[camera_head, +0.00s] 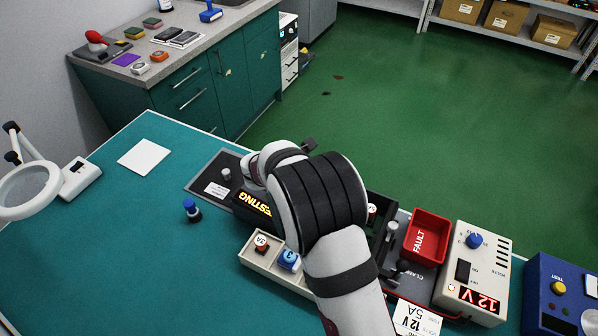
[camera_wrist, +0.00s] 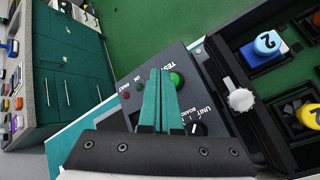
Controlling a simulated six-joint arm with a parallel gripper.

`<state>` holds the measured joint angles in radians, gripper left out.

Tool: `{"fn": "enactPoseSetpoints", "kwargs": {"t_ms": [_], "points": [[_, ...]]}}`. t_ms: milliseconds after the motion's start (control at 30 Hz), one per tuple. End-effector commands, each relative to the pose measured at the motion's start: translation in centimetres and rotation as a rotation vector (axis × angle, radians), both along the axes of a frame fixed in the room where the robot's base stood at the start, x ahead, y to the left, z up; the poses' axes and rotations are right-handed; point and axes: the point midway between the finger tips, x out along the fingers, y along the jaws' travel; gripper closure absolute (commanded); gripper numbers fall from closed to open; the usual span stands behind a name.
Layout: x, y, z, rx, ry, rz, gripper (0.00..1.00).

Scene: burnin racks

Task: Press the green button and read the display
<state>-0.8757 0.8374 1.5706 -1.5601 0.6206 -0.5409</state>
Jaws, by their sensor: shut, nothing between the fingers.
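In the wrist view, a green button (camera_wrist: 177,80) sits on a dark panel (camera_wrist: 140,74) beside the lettering "TEST". My gripper (camera_wrist: 160,72) is shut and empty, with its teal fingertips right beside the button; I cannot tell whether they touch it. In the head view, my arm hides the button and my fingertips. A display (camera_head: 254,203) left of my wrist shows amber letters, with "ESTING" readable and its start less clear.
A black rack (camera_wrist: 262,130) holds numbered modules beside the panel. A cream tray (camera_head: 262,264) with modules, a red FAULT bin (camera_head: 427,237), a power supply (camera_head: 473,270) showing 12 V and a blue tester (camera_head: 560,297) stand nearby. The mat's left side is mostly clear.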

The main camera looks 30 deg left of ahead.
Motion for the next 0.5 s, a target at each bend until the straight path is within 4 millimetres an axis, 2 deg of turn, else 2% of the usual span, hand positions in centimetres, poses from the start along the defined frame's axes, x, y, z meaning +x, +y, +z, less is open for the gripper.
{"fn": "enactPoseSetpoints", "kwargs": {"t_ms": [267, 500], "points": [[0.0, 0.0, 0.2, 0.0, 0.0, 0.0, 1.0], [0.0, 0.0, 2.3, 0.002, -0.001, -0.001, 1.0]]}}
